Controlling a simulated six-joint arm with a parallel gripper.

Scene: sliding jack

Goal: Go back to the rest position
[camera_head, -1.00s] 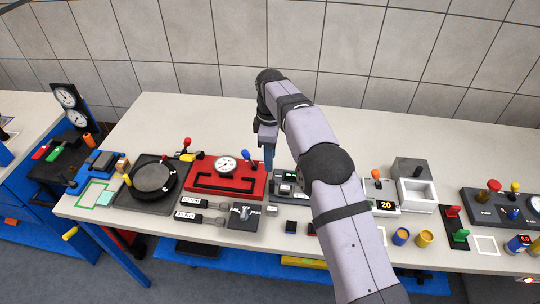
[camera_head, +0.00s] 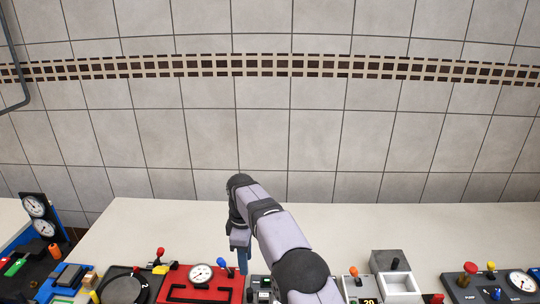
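My arm reaches in from the bottom of the head view and bends down at its far end. My gripper (camera_head: 243,262) points down over the bench, near the right end of the red panel (camera_head: 176,291) with its round gauge (camera_head: 200,273). A blue finger-like part shows at its tip. I cannot see whether the fingers are open or shut, and no held object is visible. A blue knob (camera_head: 223,263) shows just left of the gripper. A small dark panel (camera_head: 262,284) is partly hidden to its right.
The pale bench (camera_head: 400,225) is bare along the back, in front of a tiled wall (camera_head: 300,140). A grey box (camera_head: 392,262), a white tray (camera_head: 402,283) and a dark panel with knobs (camera_head: 495,282) stand to the right. Two gauges (camera_head: 38,217) stand far left.

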